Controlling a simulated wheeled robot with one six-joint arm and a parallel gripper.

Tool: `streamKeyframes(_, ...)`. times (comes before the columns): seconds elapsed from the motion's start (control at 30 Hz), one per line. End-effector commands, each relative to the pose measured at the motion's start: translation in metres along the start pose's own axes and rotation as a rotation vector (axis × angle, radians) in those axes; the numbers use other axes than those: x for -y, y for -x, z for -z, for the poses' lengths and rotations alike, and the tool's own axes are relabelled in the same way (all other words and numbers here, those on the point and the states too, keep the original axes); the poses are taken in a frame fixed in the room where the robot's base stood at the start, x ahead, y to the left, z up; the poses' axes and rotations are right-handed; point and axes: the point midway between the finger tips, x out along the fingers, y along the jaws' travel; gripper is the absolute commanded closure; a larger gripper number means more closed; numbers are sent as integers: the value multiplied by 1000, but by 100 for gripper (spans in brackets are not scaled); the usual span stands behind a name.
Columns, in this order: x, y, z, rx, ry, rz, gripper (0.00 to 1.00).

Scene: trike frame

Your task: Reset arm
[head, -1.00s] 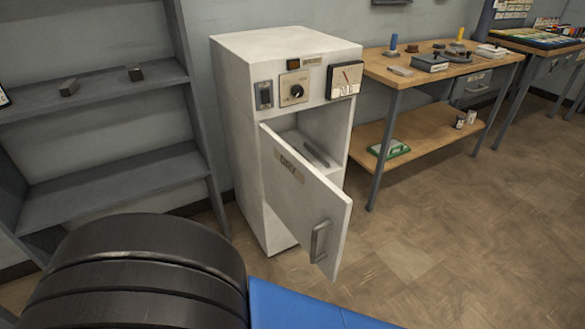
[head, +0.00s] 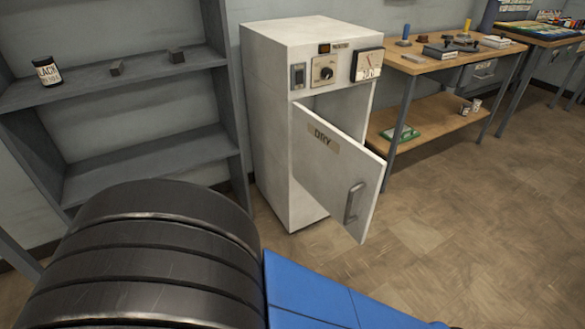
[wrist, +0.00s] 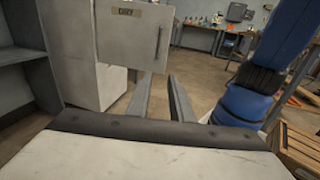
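My gripper (wrist: 158,82) shows in the wrist view with its two grey fingers apart and nothing visible between them. My arm fills the lower left of the head view, and the fingers are out of sight there. A white cabinet (head: 272,120) stands against the wall in the head view. Its door (head: 335,165), labelled DRY, hangs ajar, and the handle (head: 354,202) is on its right side. The door also shows beyond my fingers in the wrist view (wrist: 130,45); I see no contact with it.
A wooden workbench (head: 430,65) with tools stands to the right. A wooden crate (wrist: 297,150) is at the wrist view's lower right. Brown floor is open at right.

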Motion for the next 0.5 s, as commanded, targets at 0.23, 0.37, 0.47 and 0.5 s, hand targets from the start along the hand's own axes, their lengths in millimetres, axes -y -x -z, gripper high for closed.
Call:
streamKeyframes(0.23,-6,-27,-11,-57,-22,66,80)
streamKeyframes(0.37,-10,-47,-18,-99,-41,114,80)
streamKeyframes(0.47,-12,-66,-25,-139,-61,160,80)
streamKeyframes(0.5,-13,-75,-28,-157,-71,182,80)
